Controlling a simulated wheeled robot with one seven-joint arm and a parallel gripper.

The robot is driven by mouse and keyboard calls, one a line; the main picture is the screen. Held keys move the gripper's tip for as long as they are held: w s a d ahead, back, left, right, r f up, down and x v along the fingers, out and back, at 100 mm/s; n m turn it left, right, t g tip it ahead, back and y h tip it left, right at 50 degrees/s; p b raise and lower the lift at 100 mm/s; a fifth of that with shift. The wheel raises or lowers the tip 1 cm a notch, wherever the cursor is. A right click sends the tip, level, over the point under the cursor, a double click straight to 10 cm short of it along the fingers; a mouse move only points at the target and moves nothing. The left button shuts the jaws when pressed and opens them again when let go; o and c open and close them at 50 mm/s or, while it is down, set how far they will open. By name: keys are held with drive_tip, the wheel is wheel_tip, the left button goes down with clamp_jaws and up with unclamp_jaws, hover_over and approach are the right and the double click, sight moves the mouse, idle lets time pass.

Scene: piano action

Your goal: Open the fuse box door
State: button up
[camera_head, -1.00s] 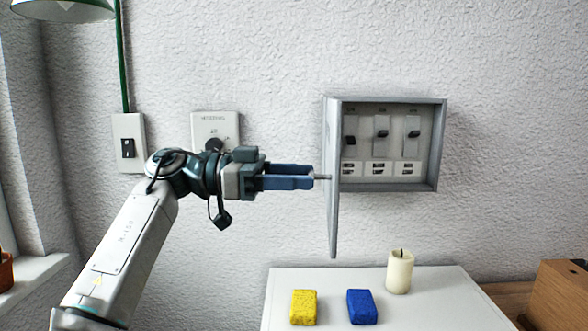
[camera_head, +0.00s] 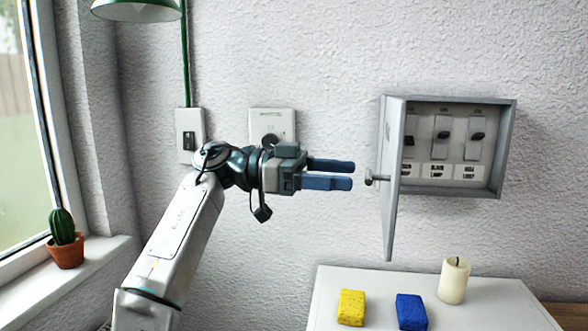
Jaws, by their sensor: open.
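The grey fuse box (camera_head: 508,150) is on the white wall at the right. Its door (camera_head: 391,190) stands open, swung out from the left side toward the camera. Several switches (camera_head: 443,133) show inside. The door's round knob (camera_head: 371,177) sticks out to the left. My gripper (camera_head: 352,174) comes in from the left, with its two blue fingers pointing right at about the knob's height. It is open and empty, with a small gap in the picture between the fingertips and the knob.
A white surface (camera_head: 345,280) below holds a yellow sponge (camera_head: 351,307), a blue sponge (camera_head: 411,311) and a candle (camera_head: 453,280). A dial plate (camera_head: 285,120) and a light switch (camera_head: 190,135) are on the wall behind my arm. A cactus (camera_head: 65,238) stands on the left windowsill.

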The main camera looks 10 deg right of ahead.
drive_tip(key=p+v, duration=0.2)
drive_tip(key=v, duration=0.9)
